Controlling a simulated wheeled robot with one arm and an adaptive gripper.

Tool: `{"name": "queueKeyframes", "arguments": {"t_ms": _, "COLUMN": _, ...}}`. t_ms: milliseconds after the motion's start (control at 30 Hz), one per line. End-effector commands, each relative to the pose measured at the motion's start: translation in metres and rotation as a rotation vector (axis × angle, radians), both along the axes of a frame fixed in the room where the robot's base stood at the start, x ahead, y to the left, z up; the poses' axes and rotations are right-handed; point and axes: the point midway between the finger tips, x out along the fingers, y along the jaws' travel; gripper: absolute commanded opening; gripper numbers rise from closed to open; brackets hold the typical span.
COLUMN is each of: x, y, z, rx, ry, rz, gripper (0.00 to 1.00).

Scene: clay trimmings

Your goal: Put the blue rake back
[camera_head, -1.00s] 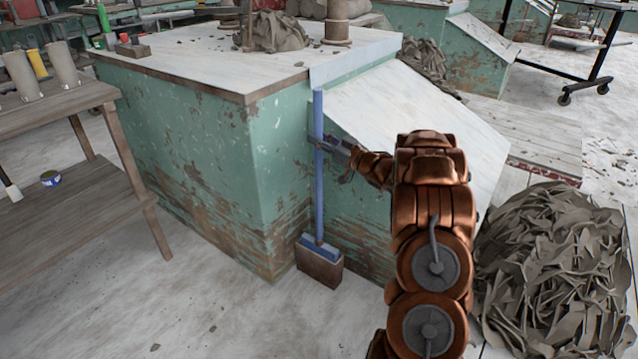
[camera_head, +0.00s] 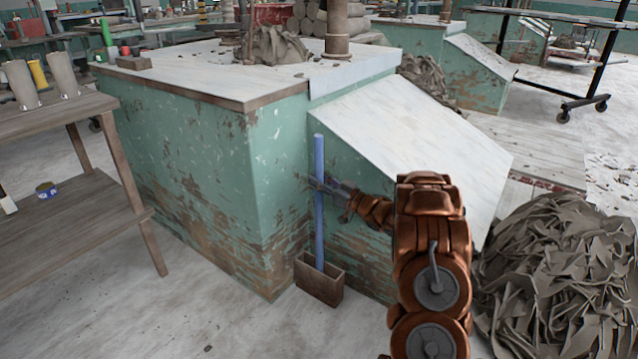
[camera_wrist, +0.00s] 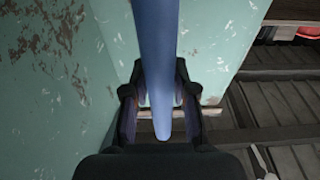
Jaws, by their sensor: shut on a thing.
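The blue rake (camera_head: 319,205) stands upright, its handle against the corner of the green plinth. Its lower end is inside a small brown open-topped box (camera_head: 321,284) on the floor, and its head is hidden by the box walls. My gripper (camera_head: 322,187) is shut around the handle at about its upper third. In the wrist view, the handle (camera_wrist: 158,60) runs between the two fingers of my gripper (camera_wrist: 160,105).
A green plinth (camera_head: 190,150) with a sloped white side (camera_head: 415,135) stands right behind the rake. A heap of clay trimmings (camera_head: 560,275) lies at the right. A wooden shelf table (camera_head: 75,215) stands at the left. The floor in front is clear.

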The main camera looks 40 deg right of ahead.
Motion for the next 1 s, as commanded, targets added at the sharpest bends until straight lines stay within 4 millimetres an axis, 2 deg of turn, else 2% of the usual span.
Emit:
{"name": "queueKeyframes", "arguments": {"t_ms": 200, "x": 0.0, "y": 0.0, "z": -0.001, "rx": 0.0, "ry": -0.001, "rz": 0.0, "gripper": 0.0}}
{"name": "queueKeyframes", "arguments": {"t_ms": 233, "x": 0.0, "y": 0.0, "z": -0.002, "rx": 0.0, "ry": 0.0, "rz": 0.0, "gripper": 0.28}}
{"name": "queueKeyframes", "arguments": {"t_ms": 467, "x": 0.0, "y": 0.0, "z": -0.001, "rx": 0.0, "ry": 0.0, "rz": 0.0, "gripper": 0.51}}
{"name": "queueKeyframes", "arguments": {"t_ms": 833, "x": 0.0, "y": 0.0, "z": 0.001, "rx": -0.001, "ry": 0.0, "rz": 0.0, "gripper": 0.51}}
{"name": "queueKeyframes", "arguments": {"t_ms": 1000, "x": -0.02, "y": -0.008, "z": 0.0, "rx": 0.003, "ry": 0.001, "rz": -0.003, "gripper": 0.51}}
